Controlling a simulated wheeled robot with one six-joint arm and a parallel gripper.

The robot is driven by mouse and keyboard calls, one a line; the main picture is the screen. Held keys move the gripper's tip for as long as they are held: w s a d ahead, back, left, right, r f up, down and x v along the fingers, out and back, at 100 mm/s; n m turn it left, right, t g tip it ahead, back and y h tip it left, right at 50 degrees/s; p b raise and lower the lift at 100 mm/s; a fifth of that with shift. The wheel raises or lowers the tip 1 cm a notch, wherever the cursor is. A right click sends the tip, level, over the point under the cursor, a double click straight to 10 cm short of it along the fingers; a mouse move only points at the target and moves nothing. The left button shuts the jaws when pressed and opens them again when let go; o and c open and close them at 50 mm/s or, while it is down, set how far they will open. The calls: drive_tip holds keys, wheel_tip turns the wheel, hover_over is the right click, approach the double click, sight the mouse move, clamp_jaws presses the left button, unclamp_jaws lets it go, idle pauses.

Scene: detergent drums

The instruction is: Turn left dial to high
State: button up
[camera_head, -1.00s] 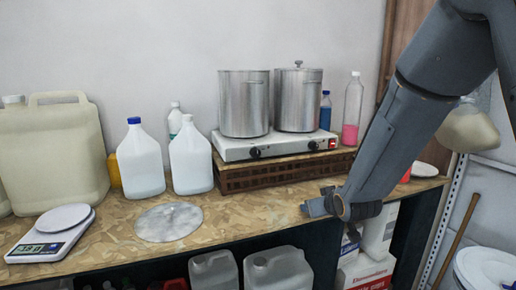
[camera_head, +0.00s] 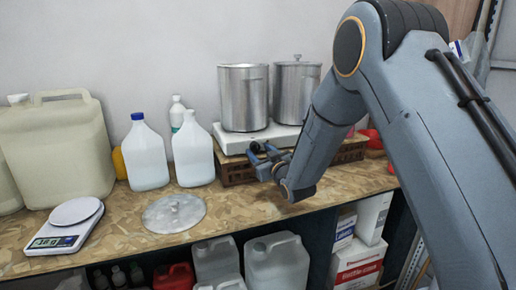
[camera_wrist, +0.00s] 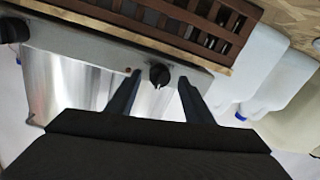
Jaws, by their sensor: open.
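The left dial (camera_wrist: 159,75) is a small black knob on the front of the silver two-plate cooker (camera_head: 226,140). In the wrist view it sits between the two fingers of my gripper (camera_wrist: 157,82), which are open and apart from it on both sides. In the head view my gripper (camera_head: 264,153) is at the cooker's front left and hides this dial. The other black dial (camera_wrist: 14,31) shows at the left edge of the wrist view. Its setting marks are too small to read.
Two steel pots (camera_head: 243,97) stand on the cooker, which rests on a slatted brown crate (camera_head: 238,172). White jugs (camera_head: 193,150) stand close to the left. A round metal lid (camera_head: 174,213) and a scale (camera_head: 66,230) lie on the bench.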

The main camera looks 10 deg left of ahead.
drive_tip(key=shift+w+a, duration=0.45)
drive_tip(key=shift+w, duration=0.15)
drive_tip(key=c, duration=1)
drive_tip(key=shift+c, duration=0.2)
drive_tip(key=shift+f+m, duration=0.1)
drive_tip(key=shift+m, duration=0.3)
drive_tip(key=shift+f+m+b, duration=0.1)
drive_tip(key=shift+m+b, duration=0.8)
drive_tip(key=shift+b, duration=0.25)
drive_tip(key=m+b, duration=0.3)
drive_tip(key=m, duration=0.1)
drive_tip(key=shift+m, duration=0.4)
drive_tip(key=m+b, duration=0.4)
drive_tip(key=m, duration=0.2)
drive_tip(key=shift+m+t, duration=0.3)
drive_tip(key=shift+t, duration=0.1)
